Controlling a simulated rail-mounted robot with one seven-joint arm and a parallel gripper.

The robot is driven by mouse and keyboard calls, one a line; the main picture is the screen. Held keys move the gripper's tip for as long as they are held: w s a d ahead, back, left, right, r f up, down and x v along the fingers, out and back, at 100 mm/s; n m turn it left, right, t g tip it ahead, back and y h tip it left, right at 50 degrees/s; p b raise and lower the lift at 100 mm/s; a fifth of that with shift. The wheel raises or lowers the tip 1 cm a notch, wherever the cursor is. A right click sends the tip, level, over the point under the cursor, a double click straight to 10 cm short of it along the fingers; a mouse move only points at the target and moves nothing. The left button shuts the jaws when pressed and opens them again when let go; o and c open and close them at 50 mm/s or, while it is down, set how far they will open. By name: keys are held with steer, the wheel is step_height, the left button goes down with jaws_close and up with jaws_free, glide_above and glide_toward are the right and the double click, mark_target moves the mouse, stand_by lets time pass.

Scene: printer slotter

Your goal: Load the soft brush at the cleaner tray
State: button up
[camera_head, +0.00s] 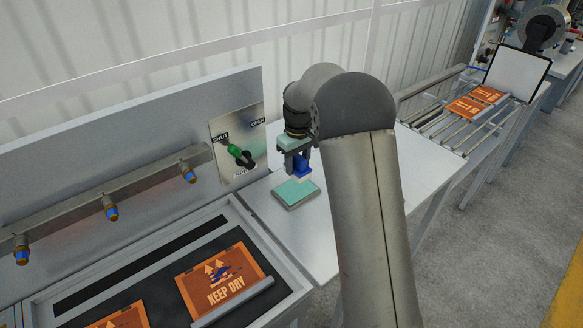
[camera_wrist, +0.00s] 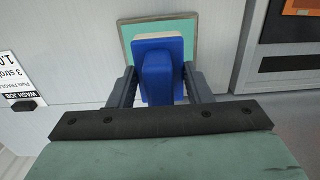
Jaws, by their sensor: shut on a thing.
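A blue soft brush (camera_wrist: 158,68) with a pale edge along its far end is held between the two fingers of my gripper (camera_wrist: 155,90) in the wrist view. My gripper is shut on it. In the head view the blue brush (camera_head: 303,166) hangs below my gripper (camera_head: 296,158). The cleaner tray (camera_head: 285,203) is a small flat square with a teal pad and a grey rim, on the white table. The brush is above the tray's back part in the head view. In the wrist view the tray (camera_wrist: 129,37) lies behind the brush, partly hidden by it.
A panel (camera_head: 218,135) marked SHUT and OPEN, with a green-handled valve, stands at the left. Below is a print bed with orange KEEP DRY sheets (camera_head: 222,279). A metal rail (camera_head: 75,222) carries several nozzles. A roller rack (camera_head: 440,125) stands at the right.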

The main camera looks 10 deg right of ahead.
steer(key=shift+w+a+f, duration=0.15)
steer(key=shift+w+f, duration=0.3)
steer(key=shift+w, duration=0.05)
steer(key=shift+f+b, duration=1.85)
steer(key=shift+f, duration=1)
steer(key=shift+s+f+b, duration=0.1)
steer(key=shift+f+b, duration=0.3)
steer(key=shift+f, duration=0.2)
steer(key=shift+r, duration=0.1)
steer(key=shift+r+p, duration=2.25)
steer(key=shift+r, duration=1.25)
steer(key=shift+f, duration=0.1)
